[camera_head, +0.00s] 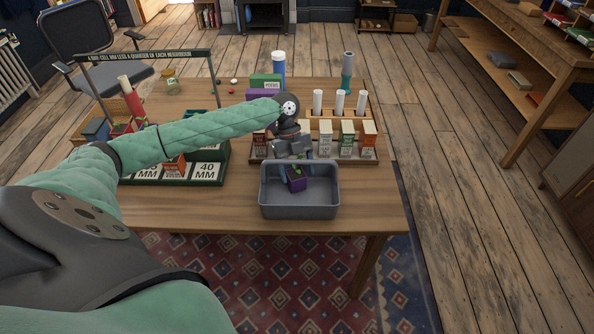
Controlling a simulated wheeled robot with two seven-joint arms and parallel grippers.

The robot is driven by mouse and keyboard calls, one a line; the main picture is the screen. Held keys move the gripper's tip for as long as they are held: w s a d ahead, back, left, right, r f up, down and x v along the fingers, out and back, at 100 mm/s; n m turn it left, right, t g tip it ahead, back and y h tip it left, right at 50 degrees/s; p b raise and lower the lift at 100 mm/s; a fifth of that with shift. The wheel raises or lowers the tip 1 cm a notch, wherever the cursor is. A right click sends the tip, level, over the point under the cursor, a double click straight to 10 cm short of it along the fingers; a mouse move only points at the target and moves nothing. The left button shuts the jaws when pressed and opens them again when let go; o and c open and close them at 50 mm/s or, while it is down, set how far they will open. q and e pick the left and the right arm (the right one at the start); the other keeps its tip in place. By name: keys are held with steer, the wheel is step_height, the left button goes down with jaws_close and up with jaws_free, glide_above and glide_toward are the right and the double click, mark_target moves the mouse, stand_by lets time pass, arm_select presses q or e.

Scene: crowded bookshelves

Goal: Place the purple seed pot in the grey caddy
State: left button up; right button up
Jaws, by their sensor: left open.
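The grey caddy (330,211) stands at the front edge of the wooden table, right of the middle. Whether a finger touches the pot is too small to tell. My right gripper is out of view.
Behind the caddy is a row of small labelled boxes (347,139), then a wooden rack with white tubes (339,102). A green stand marked in MM (207,171) is at left under a dark sign frame (145,55). Blue and teal bottles stand at the back.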

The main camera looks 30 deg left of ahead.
mark_target(294, 169)
arm_select(q)
steer(key=shift+w+a+r, duration=0.1)
steer(key=shift+r, duration=0.4)
steer(key=b+v, duration=0.1)
steer(key=v, duration=0.4)
steer(key=shift+b, duration=0.35)
steer(key=b+v, duration=0.1)
steer(key=v, duration=0.5)
steer(key=shift+a+r, duration=0.15)
steer(key=shift+r, duration=0.15)
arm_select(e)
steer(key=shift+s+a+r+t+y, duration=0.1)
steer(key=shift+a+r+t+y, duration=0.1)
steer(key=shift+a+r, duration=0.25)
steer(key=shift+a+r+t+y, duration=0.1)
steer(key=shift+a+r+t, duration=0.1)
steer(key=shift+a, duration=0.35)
